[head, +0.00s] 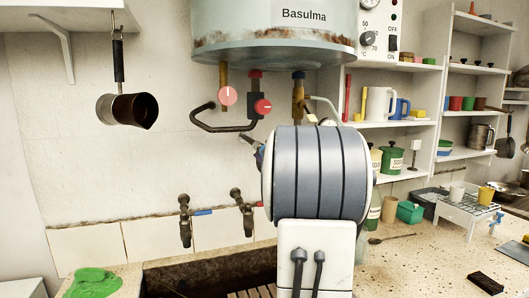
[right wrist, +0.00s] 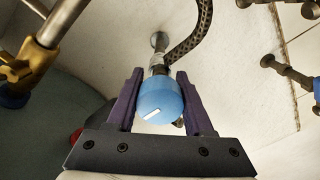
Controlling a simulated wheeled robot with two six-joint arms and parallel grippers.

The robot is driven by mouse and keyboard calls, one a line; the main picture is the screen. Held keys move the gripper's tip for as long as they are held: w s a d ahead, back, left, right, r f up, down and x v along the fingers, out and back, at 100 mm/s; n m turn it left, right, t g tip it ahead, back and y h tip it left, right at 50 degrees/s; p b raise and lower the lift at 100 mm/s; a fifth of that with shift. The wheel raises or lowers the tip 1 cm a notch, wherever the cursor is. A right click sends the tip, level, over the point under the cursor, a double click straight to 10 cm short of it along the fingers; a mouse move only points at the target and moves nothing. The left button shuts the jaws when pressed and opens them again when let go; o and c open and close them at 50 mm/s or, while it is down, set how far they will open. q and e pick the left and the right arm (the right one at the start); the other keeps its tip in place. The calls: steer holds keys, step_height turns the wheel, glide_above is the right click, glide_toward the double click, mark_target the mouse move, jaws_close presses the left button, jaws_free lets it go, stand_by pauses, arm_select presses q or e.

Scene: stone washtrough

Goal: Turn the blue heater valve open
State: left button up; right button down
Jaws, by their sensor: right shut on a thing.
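The blue heater valve (right wrist: 165,98) is a round blue knob with a short white mark, which lies slanted in the right wrist view. It sits on a metal fitting by a braided hose. My right gripper (right wrist: 159,80) is shut on the blue valve, with one dark purple finger on each side of it. In the head view my right arm hides most of the valve and gripper. The heater (head: 275,38) is a rust-edged tank labelled "Basulma" above my arm. My left gripper is in neither view.
Two old taps (head: 185,220) stick out of the wall over the stone trough (head: 190,270). Shelves (head: 400,122) with cups and jars stand at right. A pot (head: 125,108) hangs at left.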

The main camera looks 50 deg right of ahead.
steer(key=shift+a+r, duration=0.1)
steer(key=shift+r, duration=0.25)
steer(key=shift+c, duration=1.4)
jaws_free()
steer(key=shift+f, duration=0.15)
steer(key=b+v, duration=0.1)
steer(key=v, duration=0.9)
steer(key=shift+s, duration=0.25)
steer(key=shift+a, duration=0.1)
